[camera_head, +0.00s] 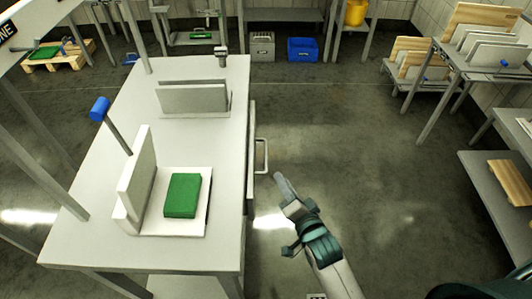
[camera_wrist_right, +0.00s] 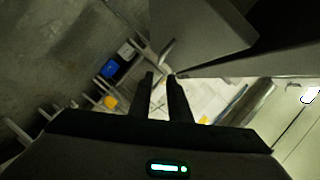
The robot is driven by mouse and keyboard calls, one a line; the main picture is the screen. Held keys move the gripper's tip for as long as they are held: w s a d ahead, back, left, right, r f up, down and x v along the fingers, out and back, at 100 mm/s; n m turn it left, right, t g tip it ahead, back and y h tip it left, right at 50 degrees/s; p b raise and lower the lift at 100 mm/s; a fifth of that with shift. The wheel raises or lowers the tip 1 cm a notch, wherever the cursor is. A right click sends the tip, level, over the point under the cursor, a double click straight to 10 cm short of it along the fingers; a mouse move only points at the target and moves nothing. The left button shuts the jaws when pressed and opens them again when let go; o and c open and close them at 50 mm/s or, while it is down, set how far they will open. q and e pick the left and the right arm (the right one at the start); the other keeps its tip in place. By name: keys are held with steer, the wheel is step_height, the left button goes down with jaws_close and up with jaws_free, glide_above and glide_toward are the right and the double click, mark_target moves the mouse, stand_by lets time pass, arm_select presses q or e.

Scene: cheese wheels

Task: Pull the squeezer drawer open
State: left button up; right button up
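The squeezer drawer (camera_head: 251,140) is in the right side of the light grey table, with a metal bar handle (camera_head: 262,157) standing out from its front. I cannot tell from the head view whether it is fully closed. My right gripper (camera_head: 279,181) is just below and right of the handle, apart from it in this view. In the right wrist view its two fingers (camera_wrist_right: 161,76) have a narrow gap with nothing visible between them. What looks like the handle (camera_wrist_right: 168,52) shows just past the fingertips. My left gripper is not in view.
A green block (camera_head: 183,195) lies on a white tray (camera_head: 205,222) on the table. A blue crate (camera_head: 303,49) stands at the back. The floor (camera_head: 340,130) right of the drawer is clear; shelves stand far right.

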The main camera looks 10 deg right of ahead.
mark_target(266, 152)
steer(key=x, duration=1.5)
steer(key=shift+w, duration=0.1)
jaws_close()
